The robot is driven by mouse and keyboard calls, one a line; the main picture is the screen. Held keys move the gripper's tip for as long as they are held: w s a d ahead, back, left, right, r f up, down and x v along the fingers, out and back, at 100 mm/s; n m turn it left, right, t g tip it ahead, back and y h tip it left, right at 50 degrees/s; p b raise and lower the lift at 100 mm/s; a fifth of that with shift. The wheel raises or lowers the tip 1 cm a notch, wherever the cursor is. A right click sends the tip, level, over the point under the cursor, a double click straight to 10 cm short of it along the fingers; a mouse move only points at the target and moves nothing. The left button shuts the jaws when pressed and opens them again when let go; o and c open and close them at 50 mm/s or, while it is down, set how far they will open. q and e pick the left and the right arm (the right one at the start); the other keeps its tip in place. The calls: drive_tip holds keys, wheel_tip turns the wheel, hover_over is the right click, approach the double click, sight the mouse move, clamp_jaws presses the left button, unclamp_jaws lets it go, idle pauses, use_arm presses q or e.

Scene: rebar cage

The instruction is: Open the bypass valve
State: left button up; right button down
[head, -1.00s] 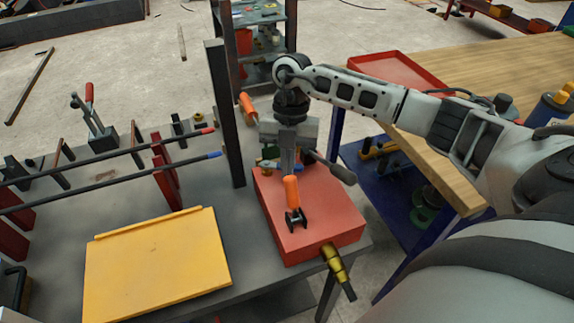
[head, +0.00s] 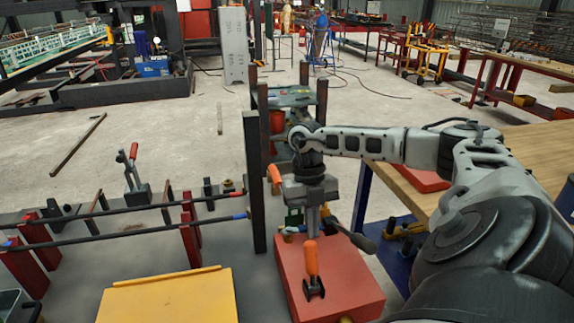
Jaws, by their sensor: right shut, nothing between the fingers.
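A red box (head: 352,285) sits at the right end of the grey bench. An orange handle (head: 312,259) with a black forked foot stands out over its top. A dark lever (head: 352,236) sticks out to the right behind it. Which of these belongs to the bypass valve I cannot tell. My right gripper (head: 313,228) points down just behind the orange handle, overlapping its upper end in the head view. It is shut and empty; whether it touches the handle is unclear. It partly hides green and brass parts behind it. My left gripper is out of view.
A dark upright post (head: 254,185) stands left of my right gripper. Long bars on red supports (head: 190,240) and a yellow panel (head: 170,300) lie to the left. A second orange handle (head: 274,174) is behind. A wooden table (head: 525,160) is at the right.

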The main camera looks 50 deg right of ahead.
use_arm(q)
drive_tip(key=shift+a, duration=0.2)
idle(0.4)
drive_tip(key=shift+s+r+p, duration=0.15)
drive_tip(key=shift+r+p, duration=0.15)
drive_tip(key=shift+p, duration=0.1)
use_arm(e)
drive_tip(key=shift+a, duration=0.85)
